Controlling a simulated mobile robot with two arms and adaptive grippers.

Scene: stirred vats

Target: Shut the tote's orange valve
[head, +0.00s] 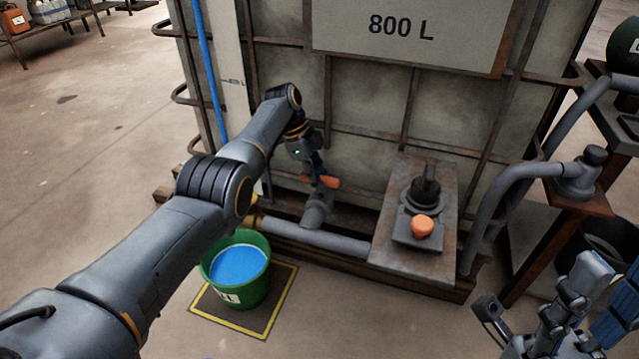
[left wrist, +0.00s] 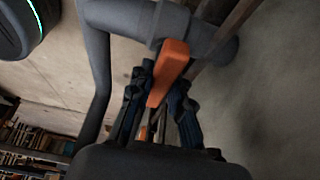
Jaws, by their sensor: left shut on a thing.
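The tote (head: 360,115) is a large pale tank in a rusty frame, with an "800 L" plate on its front. Its orange valve handle (head: 327,181) sits low on the front, above the grey outlet pipe (head: 318,212). My left gripper (head: 315,172) is at the handle and partly covers it. In the left wrist view, the orange handle (left wrist: 170,62) lies between the two dark fingers (left wrist: 158,105), which are shut on it. The handle's far end there reaches the grey pipe (left wrist: 185,28). My right gripper (head: 542,290) is at the lower right, fingers apart and empty.
A green bucket (head: 261,292) of blue liquid stands on a yellow-edged mat (head: 283,300) below the pipe. A rusty box (head: 440,180) with a dark knob and an orange button (head: 422,225) is right of the valve. A thick pipe (head: 500,200) rises farther right.

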